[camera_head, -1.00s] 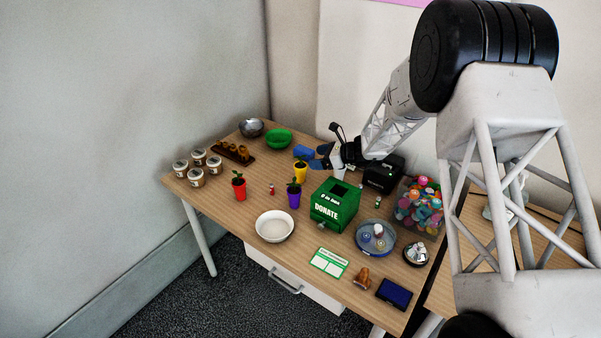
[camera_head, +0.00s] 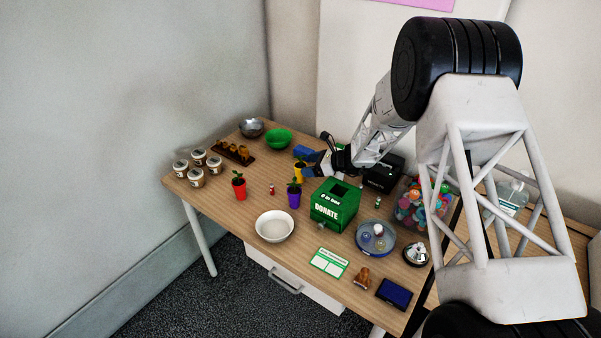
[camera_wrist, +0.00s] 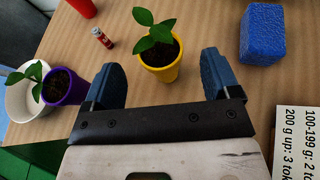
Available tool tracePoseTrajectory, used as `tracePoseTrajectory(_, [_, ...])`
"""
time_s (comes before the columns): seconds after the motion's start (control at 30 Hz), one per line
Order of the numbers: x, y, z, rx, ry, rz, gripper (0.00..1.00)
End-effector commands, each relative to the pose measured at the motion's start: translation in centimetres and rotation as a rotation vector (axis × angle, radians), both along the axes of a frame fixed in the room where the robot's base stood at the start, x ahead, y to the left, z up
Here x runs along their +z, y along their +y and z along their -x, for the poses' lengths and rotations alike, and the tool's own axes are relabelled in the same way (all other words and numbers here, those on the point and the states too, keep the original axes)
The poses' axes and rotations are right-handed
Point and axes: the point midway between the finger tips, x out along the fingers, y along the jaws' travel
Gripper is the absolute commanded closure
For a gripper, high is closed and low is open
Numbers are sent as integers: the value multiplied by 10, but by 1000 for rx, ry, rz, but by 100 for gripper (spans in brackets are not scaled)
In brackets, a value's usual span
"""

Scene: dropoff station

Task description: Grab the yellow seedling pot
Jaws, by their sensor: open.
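The yellow seedling pot (camera_wrist: 160,72) stands upright on the table in the wrist view, with dark soil and a green seedling. In the head view the yellow pot (camera_head: 299,174) is partly hidden behind my gripper (camera_head: 310,164). In the wrist view my gripper (camera_wrist: 162,84) is open, with one blue finger to each side of the pot. The pot lies between and slightly beyond the fingertips, and nothing is held. Whether a finger touches it cannot be told.
The purple seedling pot (camera_head: 294,198) and green donation box (camera_head: 335,204) stand close in front. A blue block (camera_wrist: 263,34) lies right of the yellow pot in the wrist view. A small red bottle (camera_wrist: 102,38) and red pot (camera_head: 239,188) are to the left.

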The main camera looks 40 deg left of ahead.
Motion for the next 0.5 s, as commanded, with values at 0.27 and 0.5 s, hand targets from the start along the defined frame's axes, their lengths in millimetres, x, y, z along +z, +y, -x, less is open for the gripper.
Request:
tracePoseTrajectory(0.27, [-12,27,8,1,0,0,18])
tracePoseTrajectory(0.5, [-17,39,11,0,0,1,18])
